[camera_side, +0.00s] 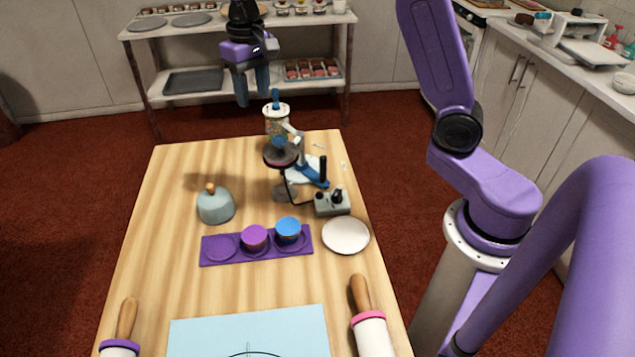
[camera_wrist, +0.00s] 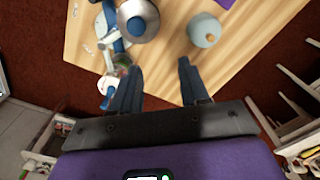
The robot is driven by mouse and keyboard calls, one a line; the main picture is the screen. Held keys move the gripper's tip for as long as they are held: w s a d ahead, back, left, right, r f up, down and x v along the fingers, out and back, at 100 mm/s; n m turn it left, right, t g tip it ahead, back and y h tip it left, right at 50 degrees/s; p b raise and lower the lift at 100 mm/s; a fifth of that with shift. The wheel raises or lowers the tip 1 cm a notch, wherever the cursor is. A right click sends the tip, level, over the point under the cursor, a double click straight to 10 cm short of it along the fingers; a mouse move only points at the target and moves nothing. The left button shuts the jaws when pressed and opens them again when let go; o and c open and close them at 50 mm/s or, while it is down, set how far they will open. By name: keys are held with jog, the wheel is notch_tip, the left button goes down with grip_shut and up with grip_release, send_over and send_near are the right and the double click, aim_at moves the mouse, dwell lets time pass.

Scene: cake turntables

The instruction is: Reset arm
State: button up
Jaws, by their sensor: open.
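My gripper (camera_side: 252,95) hangs fingers-down above the far end of the wooden table, in front of the back shelf. It is open, and nothing shows between its fingers in the wrist view (camera_wrist: 158,68). Below and nearer stands a dark round turntable (camera_side: 281,155) with a blue knob on top. It also shows at the top of the wrist view (camera_wrist: 138,30). A grey dome with a wooden knob (camera_side: 215,207) sits to its left on the table and shows in the wrist view (camera_wrist: 203,32). My gripper touches neither.
A purple tray (camera_side: 272,252) holds a purple cup (camera_side: 254,236) and a blue cup (camera_side: 288,230). Two rolling pins (camera_side: 372,330) flank a light blue mat (camera_side: 200,335). The table's left side is clear.

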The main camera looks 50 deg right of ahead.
jog(key=s+a+n, duration=0.2)
jog(key=s+n, duration=0.2)
jog(key=s, duration=0.5)
jog(key=s+a+n, duration=0.3)
jog(key=s, duration=0.7)
jog(key=s+d+f+n, duration=0.2)
jog(key=s+n, duration=0.1)
jog(key=s, duration=0.4)
jog(key=s+d+f+n, duration=0.2)
jog(key=s+d+n, duration=0.1)
jog(key=s, duration=0.5)
jog(key=shift+n, duration=0.4)
